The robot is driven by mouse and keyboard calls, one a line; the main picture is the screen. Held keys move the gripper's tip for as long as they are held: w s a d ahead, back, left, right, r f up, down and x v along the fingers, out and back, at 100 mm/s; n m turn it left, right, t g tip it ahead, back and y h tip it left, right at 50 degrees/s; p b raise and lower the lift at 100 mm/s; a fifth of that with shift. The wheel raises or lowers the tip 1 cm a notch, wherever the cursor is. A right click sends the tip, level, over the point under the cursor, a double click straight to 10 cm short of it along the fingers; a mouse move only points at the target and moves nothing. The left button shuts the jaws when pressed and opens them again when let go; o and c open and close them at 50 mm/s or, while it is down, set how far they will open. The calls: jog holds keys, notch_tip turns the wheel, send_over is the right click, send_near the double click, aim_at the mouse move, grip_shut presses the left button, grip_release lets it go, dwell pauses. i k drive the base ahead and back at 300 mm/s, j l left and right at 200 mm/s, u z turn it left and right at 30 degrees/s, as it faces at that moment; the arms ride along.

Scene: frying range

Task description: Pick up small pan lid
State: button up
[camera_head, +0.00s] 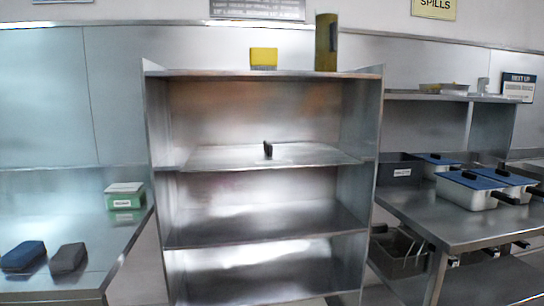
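A flat, light metal piece (225,155) lies on the second shelf from the top of the steel rack, with a small black upright handle (267,149) near its middle. It looks like a pan lid, but its edges blend into the steel shelf and its exact outline is hard to tell. Metal pans with blue tops (470,179) stand on the steel table at the right; I cannot tell whether those tops are lids. My gripper is not in view.
The steel rack (207,226) stands in the middle, its lower shelves empty. On its top are a yellow box (263,58) and a tall yellow-brown item (326,42). The left counter (95,245) holds a green-and-white box (124,196) and two dark blocks (68,258). Wire baskets (400,252) sit below the right table.

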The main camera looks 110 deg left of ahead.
aim_at(266, 155)
jog(key=u, duration=0.95)
jog(key=j+u, duration=0.15)
jog(key=u, duration=0.8)
jog(key=j+u, duration=0.1)
jog(key=u, duration=0.9)
jog(key=j+u, duration=0.1)
jog(key=u, duration=0.85)
jog(key=i+u, duration=0.1)
jog(key=i, duration=0.1)
